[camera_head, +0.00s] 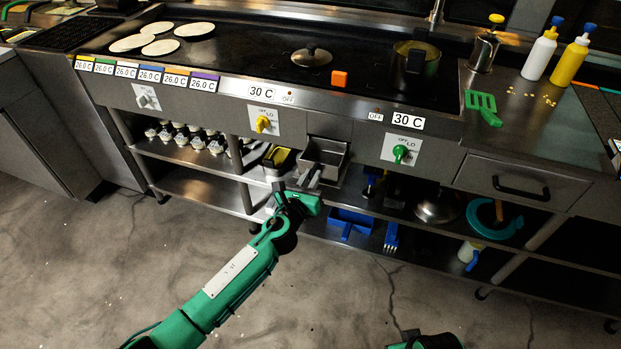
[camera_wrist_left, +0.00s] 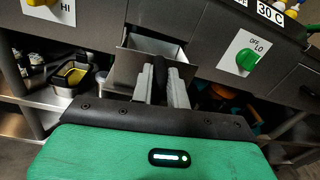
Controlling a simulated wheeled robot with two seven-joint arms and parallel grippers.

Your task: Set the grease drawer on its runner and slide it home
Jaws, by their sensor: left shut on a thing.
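The grease drawer (camera_head: 325,158) is a small grey metal box at the front of the griddle, below the control panel and between the yellow and green knobs. My left gripper (camera_head: 309,180) is shut on its front handle. In the left wrist view the gripper's pale fingers (camera_wrist_left: 161,78) close around the dark handle, and the drawer (camera_wrist_left: 128,66) shows its front plate and part of its open inside. The drawer's back end lies close under the griddle front. The runner is hidden, so I cannot tell whether the drawer rests on it.
The shelf below carries a container with yellow contents (camera_head: 278,158), several bottles and blue tools. The floor in front is clear.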

